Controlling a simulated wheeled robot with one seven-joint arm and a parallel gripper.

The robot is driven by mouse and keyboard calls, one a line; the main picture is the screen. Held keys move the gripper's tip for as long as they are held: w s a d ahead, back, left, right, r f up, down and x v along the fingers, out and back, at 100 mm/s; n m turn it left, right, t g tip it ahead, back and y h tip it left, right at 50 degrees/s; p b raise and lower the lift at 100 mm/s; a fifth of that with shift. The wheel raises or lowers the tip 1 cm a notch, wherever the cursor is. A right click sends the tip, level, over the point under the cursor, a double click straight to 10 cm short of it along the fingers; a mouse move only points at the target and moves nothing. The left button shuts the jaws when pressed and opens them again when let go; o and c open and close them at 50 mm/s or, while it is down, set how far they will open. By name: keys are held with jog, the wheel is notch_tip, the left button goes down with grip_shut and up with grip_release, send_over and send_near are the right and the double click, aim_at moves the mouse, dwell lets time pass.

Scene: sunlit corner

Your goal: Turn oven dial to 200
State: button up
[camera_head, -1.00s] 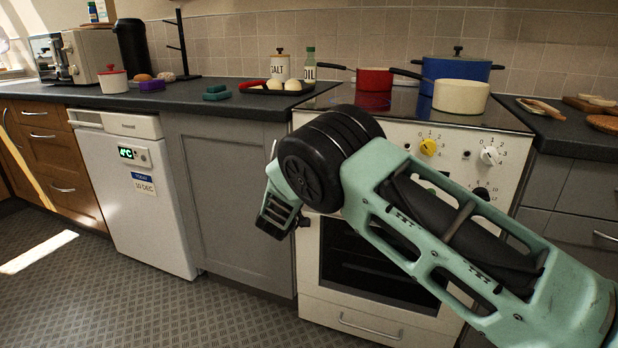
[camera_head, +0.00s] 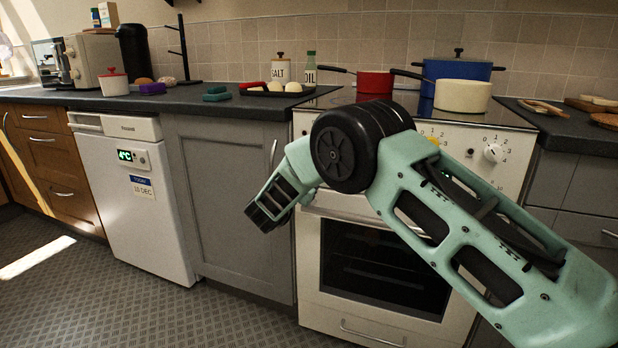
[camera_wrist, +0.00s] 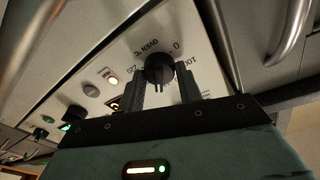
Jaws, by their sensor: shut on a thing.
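The black oven dial (camera_wrist: 157,67) is on the white control panel in the wrist view, by the words "OVEN °C". The fingers partly hide the scale, and I cannot read the dial's setting surely. In the head view the oven (camera_head: 376,268) stands behind my arm, which hides the gripper and this dial.
A red pot (camera_head: 375,84), a blue pot (camera_head: 457,70) and a cream pan (camera_head: 462,96) stand on the hob. A metal handle (camera_wrist: 291,30) shows in the wrist view.

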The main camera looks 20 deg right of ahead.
jog(key=m+b, duration=0.1)
jog(key=m, duration=0.2)
jog(key=shift+f+m+g, duration=0.15)
jog(key=shift+m+g, duration=0.15)
jog(key=shift+m, duration=0.1)
jog(key=shift+m+b, duration=0.75)
jog(key=shift+m, duration=0.95)
jog(key=o, duration=1)
jog(key=shift+s+r, duration=0.1)
jog(key=shift+r, duration=0.1)
jog(key=p+v, duration=0.3)
jog(key=v, duration=1.4)
jog(key=shift+a+r, duration=0.2)
jog(key=shift+r, duration=0.05)
